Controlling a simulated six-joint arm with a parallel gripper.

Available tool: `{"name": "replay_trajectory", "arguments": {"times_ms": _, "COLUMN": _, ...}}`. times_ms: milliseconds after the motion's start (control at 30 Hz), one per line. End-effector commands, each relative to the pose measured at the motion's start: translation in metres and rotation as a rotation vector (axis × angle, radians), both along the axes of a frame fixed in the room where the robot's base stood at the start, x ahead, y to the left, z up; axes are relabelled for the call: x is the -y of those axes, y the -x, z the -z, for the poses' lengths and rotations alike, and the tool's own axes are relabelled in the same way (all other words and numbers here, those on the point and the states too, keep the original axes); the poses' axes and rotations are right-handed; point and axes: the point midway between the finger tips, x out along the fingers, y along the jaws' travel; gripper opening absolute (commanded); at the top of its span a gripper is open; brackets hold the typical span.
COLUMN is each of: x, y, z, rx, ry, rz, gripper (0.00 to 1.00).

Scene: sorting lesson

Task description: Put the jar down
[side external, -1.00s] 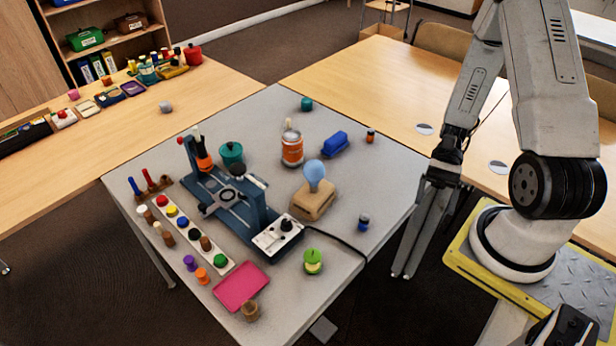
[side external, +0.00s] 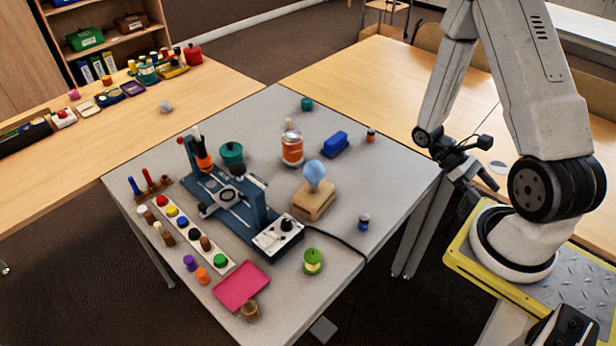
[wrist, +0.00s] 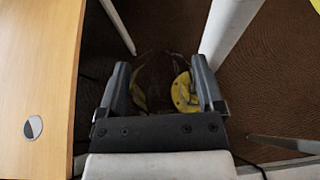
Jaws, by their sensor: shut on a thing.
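My gripper (side external: 484,162) hangs in the gap beside the work table's right edge, near my base and away from the objects on the table. In the wrist view its two dark fingers (wrist: 163,82) stand apart around a clear, glassy jar (wrist: 155,75). The jar is hard to make out: only faint outlines and bent patches of yellow and dark floor show it. Brown floor lies beneath it. In the side view I cannot make out the jar.
The grey work table (side external: 385,190) has a bare right corner. An orange-labelled container (side external: 292,150), blue block (side external: 335,145), wooden stand with a pale blue bulb (side external: 313,200) and blue apparatus (side external: 225,195) stand on it. A wooden table (side external: 400,85) is behind.

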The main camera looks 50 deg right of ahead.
Motion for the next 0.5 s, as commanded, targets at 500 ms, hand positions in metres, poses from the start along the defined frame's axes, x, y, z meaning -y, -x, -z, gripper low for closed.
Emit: {"name": "replay_trajectory", "arguments": {"times_ms": 500, "x": 0.061, "y": -0.039, "z": -0.005, "rx": -0.001, "ry": 0.000, "rz": -0.620, "gripper": 0.00}}
